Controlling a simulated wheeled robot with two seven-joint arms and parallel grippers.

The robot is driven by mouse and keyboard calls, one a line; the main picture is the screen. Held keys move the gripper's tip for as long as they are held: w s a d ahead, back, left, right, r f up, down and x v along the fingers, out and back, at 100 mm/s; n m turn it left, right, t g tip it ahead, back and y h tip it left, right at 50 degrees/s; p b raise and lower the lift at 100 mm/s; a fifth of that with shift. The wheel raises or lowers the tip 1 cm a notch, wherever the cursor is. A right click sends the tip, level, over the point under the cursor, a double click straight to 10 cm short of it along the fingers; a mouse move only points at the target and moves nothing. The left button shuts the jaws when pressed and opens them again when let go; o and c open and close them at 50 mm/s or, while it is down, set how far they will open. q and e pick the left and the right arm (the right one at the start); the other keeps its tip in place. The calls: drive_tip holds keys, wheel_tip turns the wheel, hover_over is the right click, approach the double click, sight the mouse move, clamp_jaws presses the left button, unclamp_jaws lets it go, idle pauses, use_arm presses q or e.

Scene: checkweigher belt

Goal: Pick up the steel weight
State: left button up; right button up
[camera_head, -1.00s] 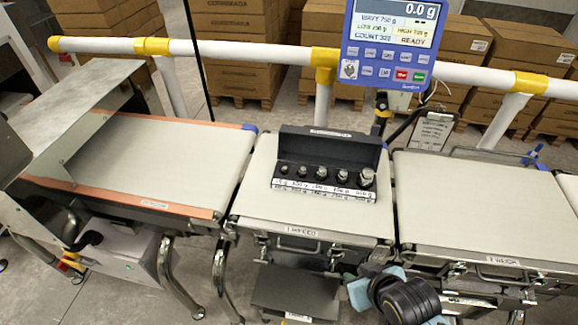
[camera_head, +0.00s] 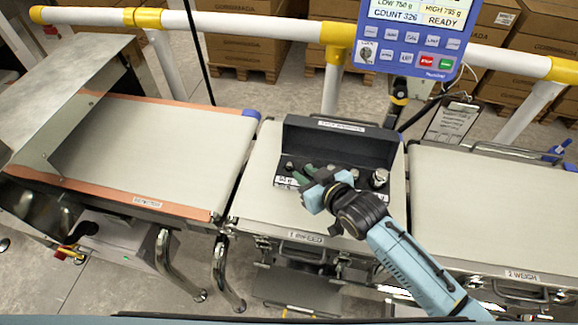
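A black weight case (camera_head: 340,140) stands with its lid raised on the middle belt (camera_head: 265,205). My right gripper (camera_head: 313,173) reaches in from the lower right, over the front of the case. Its two greenish fingers look apart, near the smaller weights left of the middle. The gripper partly hides the middle weights and the label strip, and I see no weight clearly held. My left gripper is out of view.
A blue weighing display (camera_head: 410,40) hangs on the white and yellow rail behind the case. The left belt (camera_head: 150,150) and right belt (camera_head: 480,210) are bare. A metal cover (camera_head: 75,95) stands over the far left, and a clipboard (camera_head: 452,122) hangs behind the right belt.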

sight(290, 164)
drive_tip(key=shift+w+a+f, duration=0.3)
drive_tip(key=shift+w, duration=0.25)
drive_tip(key=shift+w+a+f, duration=0.25)
drive_tip(key=shift+w+a, duration=0.1)
drive_tip(key=shift+w, duration=0.15)
drive_tip(key=x, duration=0.4)
drive_tip(key=shift+a+f+b, duration=0.1)
drive_tip(key=shift+f+b, duration=0.05)
drive_tip(key=shift+b, duration=0.2)
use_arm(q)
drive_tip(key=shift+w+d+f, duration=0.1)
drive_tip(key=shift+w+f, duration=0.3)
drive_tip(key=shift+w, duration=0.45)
use_arm(e)
drive_tip(key=shift+c, duration=0.2)
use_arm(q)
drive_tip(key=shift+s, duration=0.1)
use_arm(e)
clamp_jaws()
